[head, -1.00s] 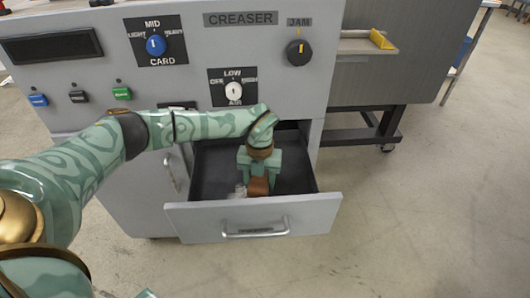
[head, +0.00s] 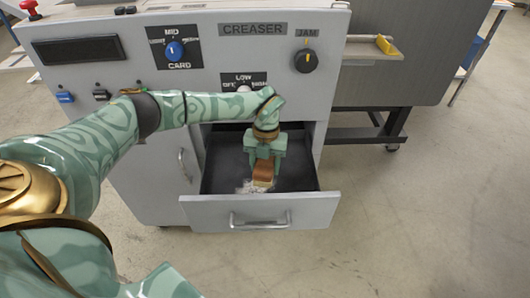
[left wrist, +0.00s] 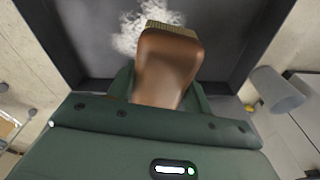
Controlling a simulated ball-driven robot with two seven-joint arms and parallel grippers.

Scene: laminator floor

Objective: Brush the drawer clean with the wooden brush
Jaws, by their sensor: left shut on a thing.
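The drawer (head: 318,208) is pulled out of the grey machine, with a dark inside. My left gripper (head: 264,160) is inside the drawer opening, shut on the wooden brush (head: 263,173). In the left wrist view the brush (left wrist: 168,65) has a brown wooden back and pale bristles at its far end. A patch of whitish dust (left wrist: 140,30) lies on the drawer floor, just beyond and left of the bristles. The dust (head: 247,187) also shows beside the brush in the head view. Whether the bristles touch the floor is hard to tell. My right gripper is not in view.
The machine front (head: 330,75) with knobs, labels and buttons rises behind the drawer. The drawer front has a metal handle (head: 260,222). A grey unit on a black wheeled stand (head: 365,130) is at the right. The floor at the right is clear.

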